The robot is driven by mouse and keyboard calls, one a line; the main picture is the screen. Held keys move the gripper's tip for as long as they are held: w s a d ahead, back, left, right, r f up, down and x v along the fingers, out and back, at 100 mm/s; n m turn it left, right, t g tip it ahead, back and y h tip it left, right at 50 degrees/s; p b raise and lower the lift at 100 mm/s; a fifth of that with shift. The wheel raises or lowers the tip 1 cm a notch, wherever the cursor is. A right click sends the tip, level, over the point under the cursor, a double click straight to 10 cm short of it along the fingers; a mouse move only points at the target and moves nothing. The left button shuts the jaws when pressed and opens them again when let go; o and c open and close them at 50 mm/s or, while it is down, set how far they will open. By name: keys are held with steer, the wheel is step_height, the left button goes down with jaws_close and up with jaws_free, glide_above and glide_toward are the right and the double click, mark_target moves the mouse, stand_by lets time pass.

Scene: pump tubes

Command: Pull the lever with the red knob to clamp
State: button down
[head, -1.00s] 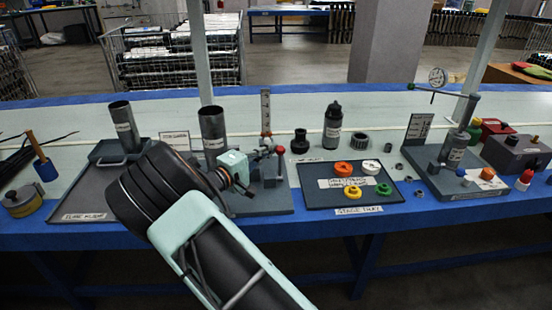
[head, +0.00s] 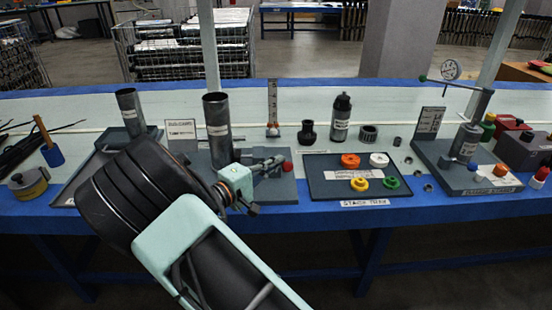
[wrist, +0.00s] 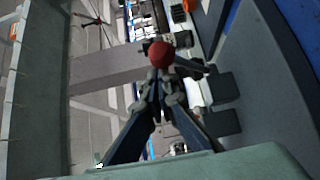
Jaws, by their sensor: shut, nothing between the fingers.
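The red knob (head: 287,166) is at the right end of the clamp lever in the head view, and the lever looks nearly level. In the wrist view the red knob (wrist: 160,54) is just beyond my fingertips. My gripper (wrist: 164,77) is shut and empty there, with its tips very close to the knob; I cannot tell whether they touch it. In the head view my wrist partly hides the clamp and its grey base (head: 282,191). A dark upright tube (head: 217,132) stands behind my wrist at the clamp station.
A stage tray (head: 320,190) with coloured rings is right of the clamp. A pump stand (head: 440,160) is farther right. A shorter tube (head: 129,112) stands at the left. A scale post (head: 272,100) rises behind the clamp. The table's blue front edge is below.

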steer(key=shift+s+f, duration=0.3)
steer(key=shift+f, duration=0.05)
